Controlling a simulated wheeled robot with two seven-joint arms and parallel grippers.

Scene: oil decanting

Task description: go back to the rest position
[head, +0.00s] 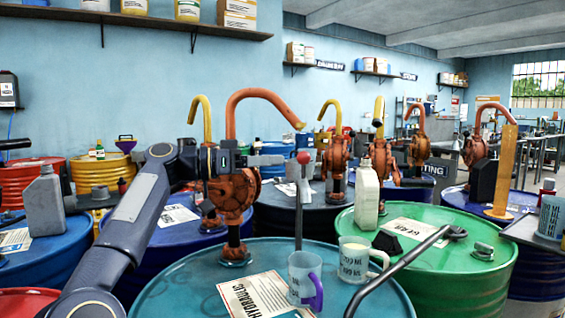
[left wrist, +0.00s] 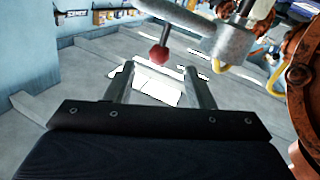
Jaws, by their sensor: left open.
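My left arm comes in from the lower left in the head view. My left gripper (head: 272,160) is at the orange-brown hand pump (head: 232,192) on the front blue drum. Its fingers point right, towards the red ball knob (head: 303,158) of a lever. In the left wrist view my left gripper (left wrist: 158,69) is open, with two parted fingers. The red knob (left wrist: 158,55) shows just beyond and between the fingertips. Nothing is visibly held; contact with the knob cannot be told. My right gripper is not in view.
The blue drum (head: 180,290) bears a label sheet (head: 262,300) and two measuring jugs, one with a purple handle (head: 303,275), one white (head: 353,260). A green drum (head: 460,275) with a white bottle (head: 366,195) stands right. A grey bottle (head: 44,205) stands left.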

